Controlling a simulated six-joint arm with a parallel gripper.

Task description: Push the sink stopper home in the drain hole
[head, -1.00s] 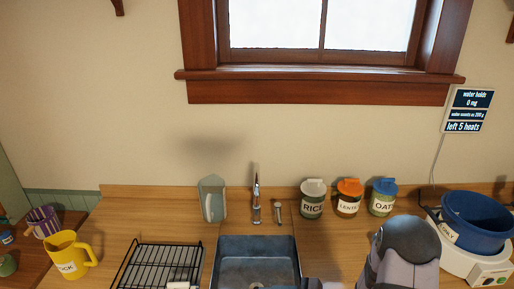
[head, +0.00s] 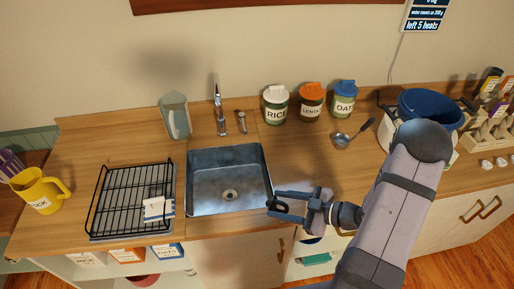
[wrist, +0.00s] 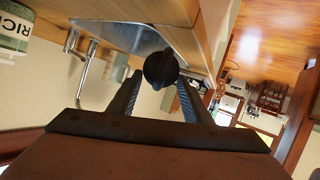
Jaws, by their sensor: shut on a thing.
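The grey metal sink (head: 228,160) is set in the wooden counter, with the drain hole (head: 231,195) in its floor, open and uncovered. My gripper (head: 275,205) is by the sink's front right edge, to the right of the drain hole. In the wrist view the gripper (wrist: 160,88) is shut on a dark round stopper (wrist: 160,68), held between the fingertips. The sink (wrist: 125,35) shows beyond it. The stopper's underside is hidden from me.
A faucet (head: 219,110) stands behind the sink. A black dish rack (head: 130,195) is to the left, with a yellow jug (head: 40,190) beyond. Labelled jars (head: 310,103) and a ladle (head: 345,140) are at the back right. The counter right of the sink is mostly clear.

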